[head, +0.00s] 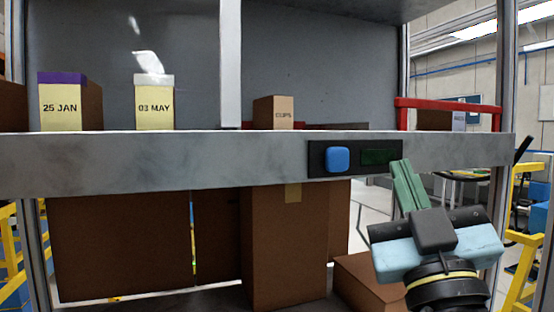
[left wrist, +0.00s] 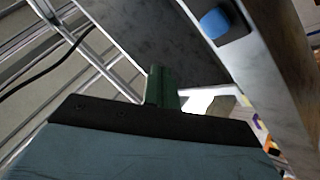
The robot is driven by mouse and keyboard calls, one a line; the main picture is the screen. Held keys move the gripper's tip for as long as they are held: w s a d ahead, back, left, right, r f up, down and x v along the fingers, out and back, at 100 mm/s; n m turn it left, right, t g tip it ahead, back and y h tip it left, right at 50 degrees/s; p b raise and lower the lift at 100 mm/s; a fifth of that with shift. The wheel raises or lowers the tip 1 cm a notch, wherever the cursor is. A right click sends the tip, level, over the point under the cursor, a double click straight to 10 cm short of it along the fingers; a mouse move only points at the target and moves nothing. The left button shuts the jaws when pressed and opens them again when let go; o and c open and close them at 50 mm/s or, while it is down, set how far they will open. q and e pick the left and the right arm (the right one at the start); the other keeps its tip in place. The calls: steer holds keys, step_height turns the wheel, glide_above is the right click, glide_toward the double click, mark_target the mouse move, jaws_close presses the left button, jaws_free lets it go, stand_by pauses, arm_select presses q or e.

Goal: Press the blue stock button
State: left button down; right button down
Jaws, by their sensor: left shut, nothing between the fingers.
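The blue button (head: 337,159) sits on a black panel (head: 316,167) on the front edge of the grey metal shelf. A dark green display (head: 379,157) is beside it on the right. My left gripper (head: 401,167) is shut and empty, its green fingers pointing up just below and right of the panel. It is apart from the button. In the left wrist view the blue button (left wrist: 215,22) shows at the upper right, and the shut fingers (left wrist: 162,76) are at the centre, left of and below it. My right gripper is in neither view.
On the shelf (head: 120,160) stand boxes labelled 25 JAN (head: 62,110) and 03 MAY (head: 154,109), a small CUPS box (head: 275,113), and a red-framed bin (head: 401,117). Large brown cartons (head: 285,245) stand below. The space in front of the button looks clear.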

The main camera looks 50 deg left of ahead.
mark_target(338, 159)
arm_select(q)
steer(key=shift+s+a, duration=0.2)
steer(key=shift+a, duration=0.2)
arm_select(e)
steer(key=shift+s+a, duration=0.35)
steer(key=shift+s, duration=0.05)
